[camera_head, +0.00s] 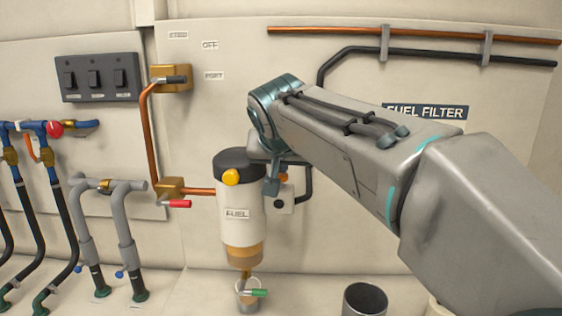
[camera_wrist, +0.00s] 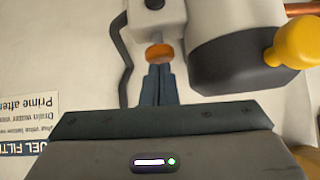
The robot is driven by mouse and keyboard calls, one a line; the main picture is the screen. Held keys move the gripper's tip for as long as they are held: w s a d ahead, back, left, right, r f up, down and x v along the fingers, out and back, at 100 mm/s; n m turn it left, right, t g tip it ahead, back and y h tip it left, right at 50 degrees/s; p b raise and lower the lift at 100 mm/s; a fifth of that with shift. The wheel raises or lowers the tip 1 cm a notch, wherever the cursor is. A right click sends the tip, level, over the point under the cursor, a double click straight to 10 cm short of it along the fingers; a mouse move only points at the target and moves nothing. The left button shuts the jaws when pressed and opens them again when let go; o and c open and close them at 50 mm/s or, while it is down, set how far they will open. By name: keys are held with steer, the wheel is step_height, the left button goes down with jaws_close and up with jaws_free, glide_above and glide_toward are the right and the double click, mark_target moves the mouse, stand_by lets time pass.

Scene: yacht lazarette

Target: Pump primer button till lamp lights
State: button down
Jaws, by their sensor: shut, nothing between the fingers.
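The orange primer button (camera_wrist: 159,53) sits on a short metal stem on a pale housing in the wrist view. It shows partly behind my gripper in the head view (camera_head: 284,177). My gripper (camera_wrist: 159,68) is shut and empty, its fingertips at the edge of the button; whether they touch it I cannot tell. In the head view my gripper (camera_head: 271,187) is beside the filter. A small round dark spot, seemingly the unlit lamp (camera_head: 279,203), is on the pale box; it also shows in the wrist view (camera_wrist: 154,4).
The white fuel filter (camera_head: 238,205) with a black top, yellow knob (camera_head: 231,177) and amber bowl stands close to the left of my gripper. A green-handled drain (camera_head: 255,293) is below it. A dark hose (camera_wrist: 124,60) runs near the button. A dark cup (camera_head: 365,299) stands lower right.

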steer(key=shift+f, duration=0.1)
steer(key=shift+f+b, duration=0.95)
steer(key=shift+b, duration=0.05)
steer(key=shift+f, duration=0.1)
steer(key=s+r+p, duration=0.2)
steer(key=s+r, duration=0.5)
steer(key=r, duration=0.4)
steer(key=shift+s+r+p, duration=0.15)
steer(key=shift+s+p, duration=0.15)
steer(key=shift+p, duration=0.1)
steer(key=shift+d, duration=0.1)
